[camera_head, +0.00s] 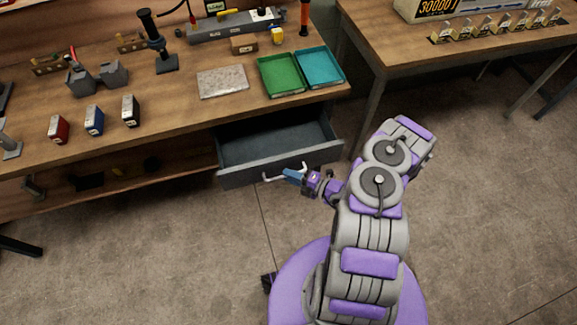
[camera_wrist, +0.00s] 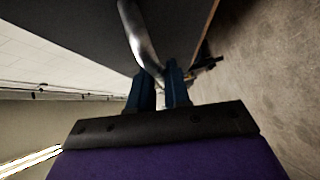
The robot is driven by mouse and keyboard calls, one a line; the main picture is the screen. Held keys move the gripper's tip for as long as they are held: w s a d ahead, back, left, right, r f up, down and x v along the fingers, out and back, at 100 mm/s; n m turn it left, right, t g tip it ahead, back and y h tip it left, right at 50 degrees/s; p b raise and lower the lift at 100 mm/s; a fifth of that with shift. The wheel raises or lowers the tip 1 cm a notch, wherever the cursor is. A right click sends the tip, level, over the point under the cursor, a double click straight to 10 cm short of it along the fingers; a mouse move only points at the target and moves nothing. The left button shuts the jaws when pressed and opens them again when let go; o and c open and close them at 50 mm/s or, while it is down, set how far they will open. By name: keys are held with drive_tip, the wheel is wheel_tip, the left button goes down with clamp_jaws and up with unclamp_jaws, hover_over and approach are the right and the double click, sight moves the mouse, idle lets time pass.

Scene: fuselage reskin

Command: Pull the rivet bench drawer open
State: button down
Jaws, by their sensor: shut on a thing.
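The rivet bench drawer (camera_head: 275,146) is a dark grey-blue drawer under the right end of the wooden bench. It stands pulled out, and its visible interior looks empty. A pale bar handle (camera_head: 270,178) is on its front. My gripper (camera_head: 290,174) is at this handle. In the wrist view, the blue fingers of my gripper (camera_wrist: 160,85) are shut on the curved metal handle (camera_wrist: 138,35). The exact contact between the fingertips is partly hidden.
The wooden bench (camera_head: 190,115) carries a green tray (camera_head: 281,75), a blue tray (camera_head: 318,68), a grey plate (camera_head: 222,82) and tools. A second table (camera_head: 400,55) stands at the right. The concrete floor (camera_head: 150,250) is clear in front.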

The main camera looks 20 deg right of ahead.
drive_tip(key=shift+s+f, duration=0.1)
drive_tip(key=shift+s, duration=0.7)
drive_tip(key=c, duration=1.2)
unclamp_jaws()
drive_tip(key=shift+o, duration=0.2)
drive_tip(key=p+v, duration=0.4)
drive_tip(key=v, duration=1.3)
drive_tip(key=shift+d, duration=0.15)
